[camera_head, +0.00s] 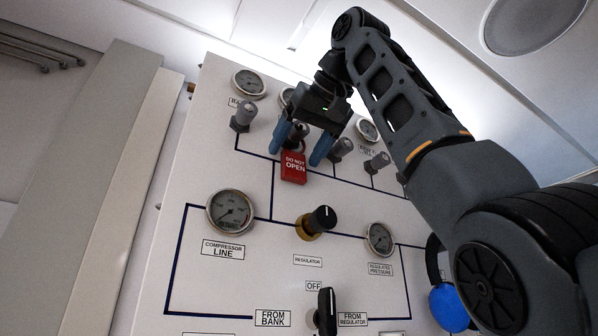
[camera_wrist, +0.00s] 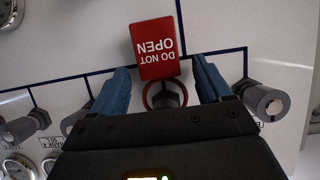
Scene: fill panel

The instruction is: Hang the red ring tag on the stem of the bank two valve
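The red tag (camera_head: 293,168) reads "DO NOT OPEN" and hangs flat against the panel under the second valve from the left in the upper row. In the wrist view the tag (camera_wrist: 155,49) appears upside down, with its red ring (camera_wrist: 147,97) around the grey stem of that valve (camera_wrist: 168,98). The valve is mostly hidden behind my gripper in the head view. My gripper (camera_head: 296,157) is open. Its two blue fingers stand on either side of the tag and valve, with gaps visible in the wrist view (camera_wrist: 160,68).
Neighbouring grey valves stand close by: one at left (camera_head: 243,117), two at right (camera_head: 341,150) (camera_head: 377,163). Gauges sit above the row. Below are the compressor line gauge (camera_head: 231,212), the black regulator knob (camera_head: 320,219) and another gauge (camera_head: 380,239).

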